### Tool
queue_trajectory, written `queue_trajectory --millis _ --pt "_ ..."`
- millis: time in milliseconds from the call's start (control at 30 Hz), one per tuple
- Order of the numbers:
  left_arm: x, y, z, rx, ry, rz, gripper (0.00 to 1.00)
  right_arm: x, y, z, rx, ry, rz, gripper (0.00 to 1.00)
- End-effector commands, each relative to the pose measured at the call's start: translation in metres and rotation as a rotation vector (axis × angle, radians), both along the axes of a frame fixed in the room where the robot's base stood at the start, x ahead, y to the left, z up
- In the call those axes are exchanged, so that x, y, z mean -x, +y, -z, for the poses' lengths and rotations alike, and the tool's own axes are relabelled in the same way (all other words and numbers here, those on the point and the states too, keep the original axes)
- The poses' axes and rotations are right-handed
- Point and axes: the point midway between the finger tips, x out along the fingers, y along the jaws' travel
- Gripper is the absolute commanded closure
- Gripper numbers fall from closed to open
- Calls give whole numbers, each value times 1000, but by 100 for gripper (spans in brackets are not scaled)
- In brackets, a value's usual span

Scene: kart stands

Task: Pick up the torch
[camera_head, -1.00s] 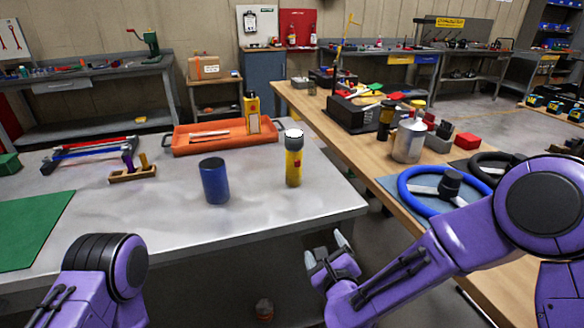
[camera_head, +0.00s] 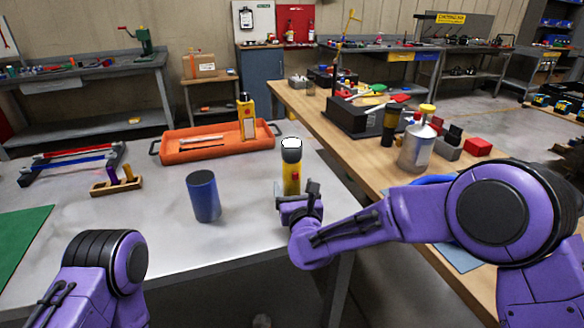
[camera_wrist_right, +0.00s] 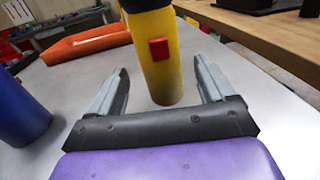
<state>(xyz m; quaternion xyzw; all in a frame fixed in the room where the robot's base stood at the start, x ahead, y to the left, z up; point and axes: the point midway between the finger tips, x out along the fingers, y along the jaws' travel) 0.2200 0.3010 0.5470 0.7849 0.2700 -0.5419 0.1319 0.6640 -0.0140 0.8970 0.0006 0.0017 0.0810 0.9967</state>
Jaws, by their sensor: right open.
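The torch (camera_head: 291,172) stands upright on the metal table, with a yellow body, a dark collar and a white lens on top. In the right wrist view the yellow torch body (camera_wrist_right: 160,65) with its red switch is between my open fingers, a little beyond the palm. My right gripper (camera_wrist_right: 160,88) is open, with one finger on each side of the torch and gaps visible. In the head view my right gripper (camera_head: 296,190) hides the torch's lower part. My left arm is at the lower left, and its gripper is out of view.
A blue cylinder (camera_head: 204,196) stands left of the torch and also shows in the wrist view (camera_wrist_right: 18,112). An orange tray (camera_head: 190,153) with a yellow bottle (camera_head: 246,117) is behind. A wooden bench (camera_head: 345,143) with a silver can (camera_head: 416,148) is at the right.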

Motion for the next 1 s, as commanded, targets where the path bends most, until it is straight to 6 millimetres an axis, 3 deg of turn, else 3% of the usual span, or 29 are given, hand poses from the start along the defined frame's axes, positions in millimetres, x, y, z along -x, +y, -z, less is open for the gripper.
queue_trajectory --millis 133,367,500,567,600,867,1000 --pt "0 0 -5 0 0 0 10 -18 2 -1 1 0 0 18" --pt "0 0 -4 0 0 0 10 -20 1 0 0 0 2 18" --pt "0 0 -4 0 0 0 10 -20 1 0 0 0 2 63" --pt "0 0 -4 0 0 0 10 -20 1 0 1 0 2 83" --pt "0 0 -4 0 0 0 10 -20 1 0 0 0 2 88" --pt "0 0 -4 0 0 0 10 -20 1 -3 -1 -2 3 88" --pt "0 0 -4 0 0 0 10 -21 0 -16 -2 -2 5 88"
